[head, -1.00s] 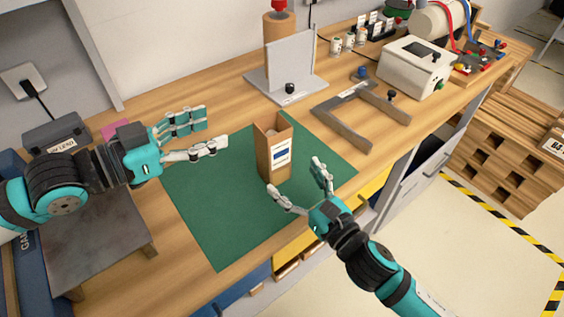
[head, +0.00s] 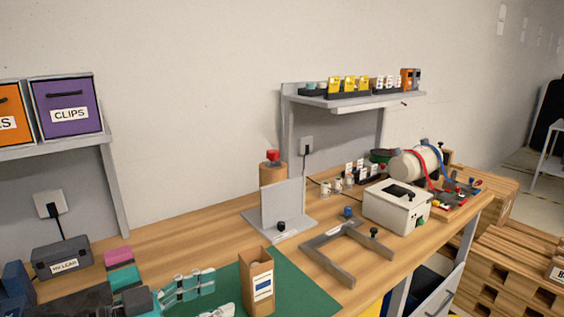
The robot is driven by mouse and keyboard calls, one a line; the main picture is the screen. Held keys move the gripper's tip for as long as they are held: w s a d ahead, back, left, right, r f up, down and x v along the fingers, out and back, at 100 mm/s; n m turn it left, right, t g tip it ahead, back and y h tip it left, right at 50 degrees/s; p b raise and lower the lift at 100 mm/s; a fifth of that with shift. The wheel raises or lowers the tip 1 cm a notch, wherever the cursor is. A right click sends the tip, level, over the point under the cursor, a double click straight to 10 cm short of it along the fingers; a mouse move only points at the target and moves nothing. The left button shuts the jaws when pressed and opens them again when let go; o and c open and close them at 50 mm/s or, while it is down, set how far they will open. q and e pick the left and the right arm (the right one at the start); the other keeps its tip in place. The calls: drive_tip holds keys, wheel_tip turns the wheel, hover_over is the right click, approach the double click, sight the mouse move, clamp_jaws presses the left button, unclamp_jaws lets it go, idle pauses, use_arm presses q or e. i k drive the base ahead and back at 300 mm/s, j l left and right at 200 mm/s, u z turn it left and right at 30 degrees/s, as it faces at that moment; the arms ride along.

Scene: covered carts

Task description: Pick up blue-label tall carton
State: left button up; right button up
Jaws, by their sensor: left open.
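The lower part of that gripper is cut off by the picture's edge. My right gripper is out of view.
A grey angle plate (head: 283,207) stands behind the carton. A dark box (head: 62,259) and a pink block (head: 118,256) sit at the left. A wall shelf (head: 350,98) hangs above.

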sight(257, 283)
drive_tip(key=k+l, duration=0.9)
drive_tip(key=k, duration=0.1)
